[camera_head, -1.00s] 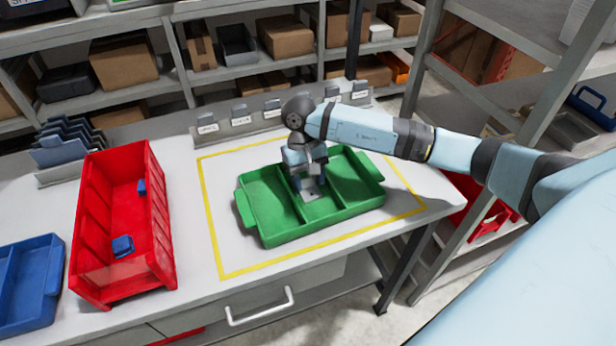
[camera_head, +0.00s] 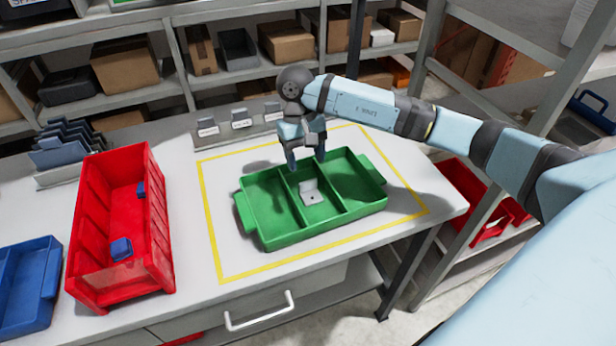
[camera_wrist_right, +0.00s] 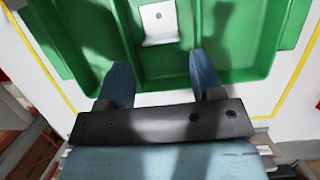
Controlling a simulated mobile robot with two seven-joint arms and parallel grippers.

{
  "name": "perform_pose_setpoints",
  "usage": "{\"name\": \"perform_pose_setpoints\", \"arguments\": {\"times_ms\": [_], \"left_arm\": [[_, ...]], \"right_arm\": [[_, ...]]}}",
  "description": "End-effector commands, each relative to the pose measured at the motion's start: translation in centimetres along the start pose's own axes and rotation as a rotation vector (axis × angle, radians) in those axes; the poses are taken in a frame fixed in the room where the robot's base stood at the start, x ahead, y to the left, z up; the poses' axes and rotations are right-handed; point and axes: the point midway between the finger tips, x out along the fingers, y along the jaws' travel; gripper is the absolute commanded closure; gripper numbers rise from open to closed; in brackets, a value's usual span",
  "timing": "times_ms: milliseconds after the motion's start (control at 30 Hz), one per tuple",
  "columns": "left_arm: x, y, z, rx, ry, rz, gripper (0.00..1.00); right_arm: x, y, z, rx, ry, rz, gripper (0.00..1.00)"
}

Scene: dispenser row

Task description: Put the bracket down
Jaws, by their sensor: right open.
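The bracket (camera_head: 310,192) is a small light-grey angled piece. It lies in the middle compartment of the green tray (camera_head: 283,238), with one plate flat and one standing up. It also shows in the right wrist view (camera_wrist_right: 159,24), beyond the fingertips. My right gripper (camera_head: 306,164) is open and empty above the back of the tray, apart from the bracket. Its two blue fingers show spread in the right wrist view (camera_wrist_right: 163,75). My left gripper is in none of the frames.
The tray stands inside a yellow outline (camera_head: 212,236) on the white table. A red bin (camera_head: 122,279) with blue pieces and a blue tray (camera_head: 27,286) stand to the left. Labelled dispensers (camera_head: 240,122) line the table's back edge. Shelves rise behind.

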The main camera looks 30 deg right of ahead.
Motion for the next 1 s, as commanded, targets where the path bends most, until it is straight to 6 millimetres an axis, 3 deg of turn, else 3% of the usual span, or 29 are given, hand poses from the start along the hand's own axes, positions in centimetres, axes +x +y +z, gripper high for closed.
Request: {"name": "perform_pose_setpoints", "arguments": {"times_ms": [133,333,1000], "left_arm": [[0.3,0.0,0.3,-0.005,-0.005,0.001,0.57],[0.4,0.1,0.3,-0.009,-0.005,0.001,0.57],[0.4,0.0,0.1,-0.011,-0.001,0.000,0.57]], "right_arm": [[-2.9,0.0,-0.1,-0.001,0.004,-0.001,0.39],[-5.0,0.0,0.0,0.000,0.001,0.000,0.39],[-5.4,0.0,0.0,0.000,0.000,0.000,0.39]]}}
